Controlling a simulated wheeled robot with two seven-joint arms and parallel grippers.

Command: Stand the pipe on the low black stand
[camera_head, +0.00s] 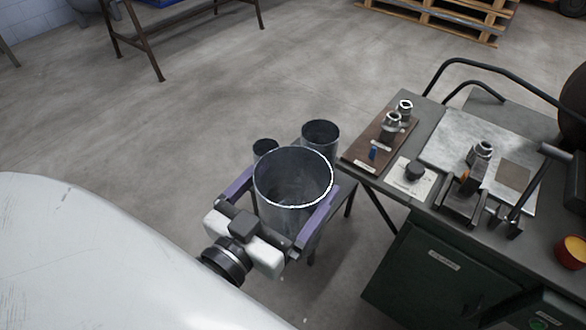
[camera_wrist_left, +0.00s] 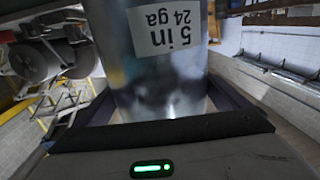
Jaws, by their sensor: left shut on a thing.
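A wide grey metal pipe (camera_head: 290,205) stands upright, open end up, between the purple-grey fingers of my left gripper (camera_head: 291,186). The gripper is shut on its sides. In the left wrist view the pipe (camera_wrist_left: 160,85) fills the middle and carries a white "5 in 24 ga" label. Dark legs and a bit of a low black stand (camera_head: 347,178) show behind and right of the pipe. The pipe and gripper hide most of the stand, and I cannot tell whether the pipe's bottom touches it. My right gripper is not in view.
A medium pipe (camera_head: 321,134) and a smaller pipe (camera_head: 265,147) stand just behind the held one. A green-grey workbench (camera_head: 400,199) with fittings and tools is close on the right. Open concrete floor lies behind, with a wooden pallet (camera_head: 440,18) farther back.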

